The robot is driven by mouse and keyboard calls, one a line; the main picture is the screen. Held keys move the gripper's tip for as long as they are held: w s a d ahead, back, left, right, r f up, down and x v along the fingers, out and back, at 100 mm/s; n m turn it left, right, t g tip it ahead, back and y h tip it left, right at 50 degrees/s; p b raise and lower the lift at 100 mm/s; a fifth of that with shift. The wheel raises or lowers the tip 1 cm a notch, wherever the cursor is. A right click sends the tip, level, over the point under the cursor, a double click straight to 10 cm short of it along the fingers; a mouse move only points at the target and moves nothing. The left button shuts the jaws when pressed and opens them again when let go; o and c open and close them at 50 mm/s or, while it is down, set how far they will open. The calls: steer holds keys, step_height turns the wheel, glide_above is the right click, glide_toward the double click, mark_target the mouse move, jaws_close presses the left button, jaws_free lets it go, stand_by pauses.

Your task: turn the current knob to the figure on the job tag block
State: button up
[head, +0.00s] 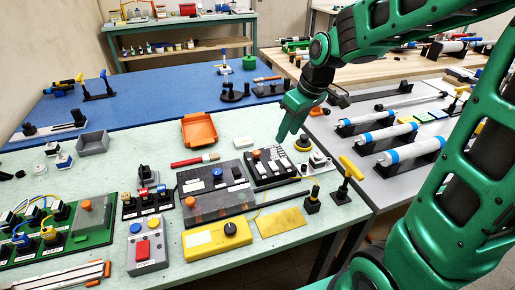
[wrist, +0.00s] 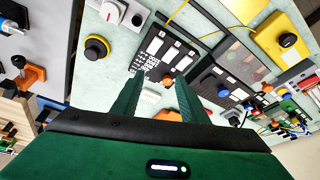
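My gripper (head: 283,136) hangs above the green bench, near the back of a black panel (head: 285,172) with white labels and an orange button. In the wrist view its two fingers (wrist: 158,78) are apart, with nothing seen gripped between them. A yellow box (head: 205,243) with a black knob (head: 230,229) sits at the bench front, well away from my gripper. A white unit (wrist: 98,5) with a red-marked knob (wrist: 109,13) shows at the wrist view's top left. I cannot tell which knob is the current knob. The job tag block cannot be made out; lettering is too small.
A black knob in a yellow ring (head: 302,143) stands right of my gripper. An orange tray (head: 213,131), a red-handled brush (head: 187,162) and a grey box with a red button (head: 143,250) lie left. A yellow T-handle (head: 351,168) stands upright at the right edge.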

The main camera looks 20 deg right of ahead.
steer(key=n, duration=0.2)
glide_toward(257, 151)
steer(key=shift+y, duration=0.4)
steer(key=x, duration=0.7)
steer(key=shift+d+f, duration=0.15)
steer(key=shift+f, duration=0.25)
jaws_close()
